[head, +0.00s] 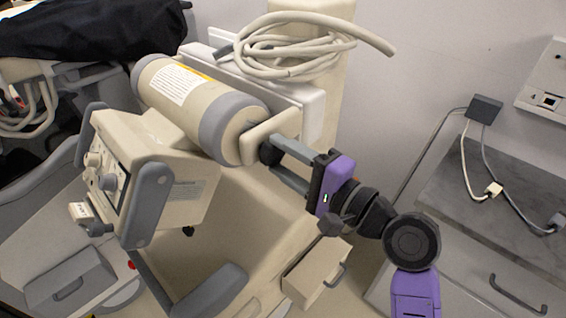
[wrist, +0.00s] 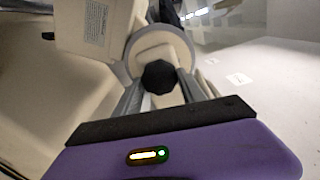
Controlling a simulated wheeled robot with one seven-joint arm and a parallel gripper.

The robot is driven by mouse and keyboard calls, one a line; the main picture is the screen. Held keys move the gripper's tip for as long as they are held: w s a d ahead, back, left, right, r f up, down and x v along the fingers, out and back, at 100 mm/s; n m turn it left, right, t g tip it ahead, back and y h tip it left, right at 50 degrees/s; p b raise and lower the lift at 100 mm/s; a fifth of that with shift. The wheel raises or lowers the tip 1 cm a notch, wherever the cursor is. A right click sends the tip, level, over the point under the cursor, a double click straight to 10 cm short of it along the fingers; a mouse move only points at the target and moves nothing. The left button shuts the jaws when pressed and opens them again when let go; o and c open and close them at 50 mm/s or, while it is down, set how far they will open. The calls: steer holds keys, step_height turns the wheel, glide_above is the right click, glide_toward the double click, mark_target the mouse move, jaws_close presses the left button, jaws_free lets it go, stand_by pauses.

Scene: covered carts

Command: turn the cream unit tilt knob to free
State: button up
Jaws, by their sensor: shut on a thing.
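The cream unit (head: 197,100) is a cream cylinder with grey bands and a label, mounted above a cream control box. Its black tilt knob (wrist: 160,77) sits at the middle of the cylinder's end face in the wrist view. In the head view the knob (head: 268,153) is mostly hidden by my finger. My gripper (head: 277,160) reaches in from the right, and its two grey fingers lie on either side of the knob, shut on it. The purple gripper body fills the bottom of the wrist view. I cannot read any knob markings.
A coiled cream hose (head: 285,50) lies above and behind the cylinder. The control box (head: 150,180) with small knobs and grey handles is below left. An open cream drawer (head: 315,272) sits under my wrist. A grey-topped cart (head: 500,205) with cables stands right.

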steer(key=shift+f+n+b, duration=0.15)
steer(key=shift+n+b, duration=0.95)
steer(key=shift+n, duration=1)
steer(key=o, duration=1.4)
steer(key=shift+c, duration=0.2)
steer(key=b+v, duration=0.1)
steer(key=v, duration=0.7)
